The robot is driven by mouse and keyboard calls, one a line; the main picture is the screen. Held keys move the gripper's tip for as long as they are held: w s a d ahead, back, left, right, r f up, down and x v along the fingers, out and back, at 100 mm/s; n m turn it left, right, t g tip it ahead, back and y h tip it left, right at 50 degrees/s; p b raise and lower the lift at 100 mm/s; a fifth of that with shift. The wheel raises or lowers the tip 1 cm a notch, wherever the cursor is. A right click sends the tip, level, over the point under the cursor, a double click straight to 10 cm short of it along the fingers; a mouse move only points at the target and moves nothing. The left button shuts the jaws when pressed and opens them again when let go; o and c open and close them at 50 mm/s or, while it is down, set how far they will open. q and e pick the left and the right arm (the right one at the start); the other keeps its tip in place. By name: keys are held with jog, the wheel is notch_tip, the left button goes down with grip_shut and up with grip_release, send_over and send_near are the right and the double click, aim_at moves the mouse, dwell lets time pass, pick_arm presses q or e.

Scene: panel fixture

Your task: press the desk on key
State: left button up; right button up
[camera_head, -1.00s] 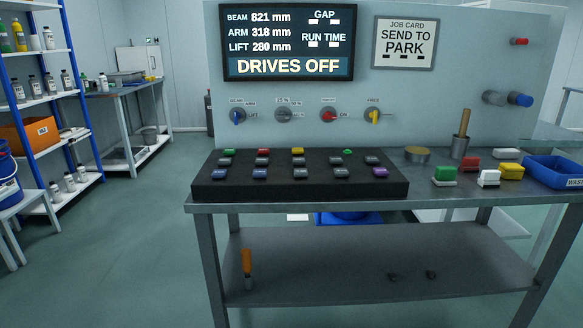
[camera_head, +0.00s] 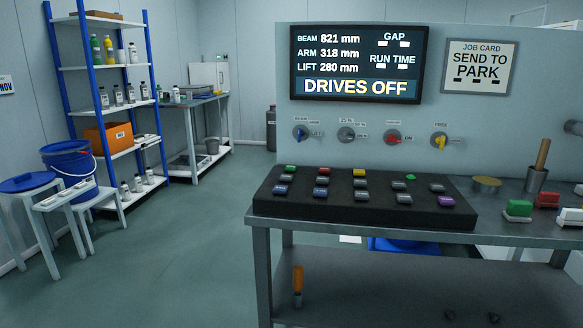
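The black desk (camera_head: 300,207) with several small keys stands on the left part of the metal table. Its keys include a green key (camera_head: 291,169), a red key (camera_head: 322,171) and a yellow key (camera_head: 359,172) in the back row, plus a small round green key (camera_head: 411,177). The key labels are too small to read. The display (camera_head: 356,64) above the desk reads DRIVES OFF. The job card (camera_head: 478,66) reads SEND TO PARK. Neither of my grippers is in view.
The metal table (camera_head: 262,222) spans the lower right. Knobs (camera_head: 393,136) line the panel above the desk. A cup with a wooden handle (camera_head: 536,179) and coloured blocks (camera_head: 518,210) stand right of the desk. Shelves (camera_head: 117,93) and stools (camera_head: 27,185) are at left, with open floor between.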

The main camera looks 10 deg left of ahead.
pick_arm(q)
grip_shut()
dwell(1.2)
